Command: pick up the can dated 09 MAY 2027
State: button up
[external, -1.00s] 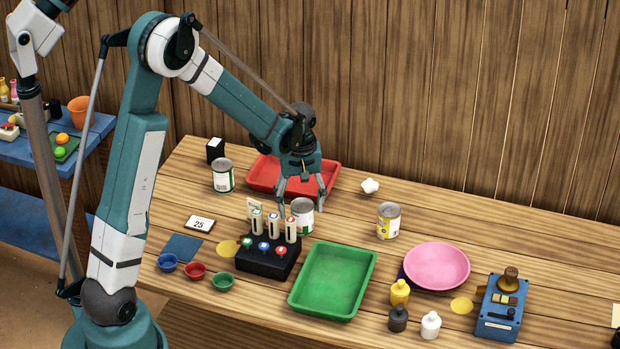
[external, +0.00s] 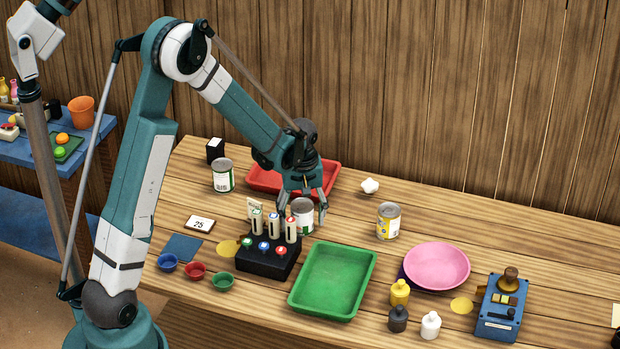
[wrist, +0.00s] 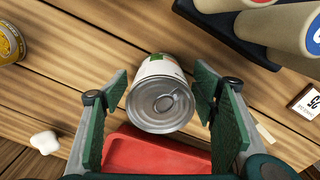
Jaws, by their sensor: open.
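Three cans stand on the wooden table. One white can with a green label (external: 302,215) stands upright behind the black box. In the wrist view the same can (wrist: 160,100) shows its pull-tab lid, between my fingers. My gripper (external: 303,212) is open and pointing down, with a finger on each side of this can and a gap to each pad. A second white and green can (external: 223,176) stands at the left, by the red tray. A yellow-labelled can (external: 388,221) stands to the right. No date can be read on any can.
A black box with several upright tubes (external: 268,255) stands close in front of the can. A red tray (external: 332,180) lies behind it, a green tray (external: 333,282) in front. A white lump (external: 370,186) and a pink plate (external: 437,266) are to the right.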

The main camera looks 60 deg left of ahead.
aim_at(302, 205)
jog(key=shift+f, duration=0.65)
jog(key=c, duration=1.1)
jog(key=shift+r, duration=0.2)
jog(key=shift+c, duration=0.2)
jog(key=shift+r+p, duration=0.7)
jog(key=shift+r, duration=4.15)
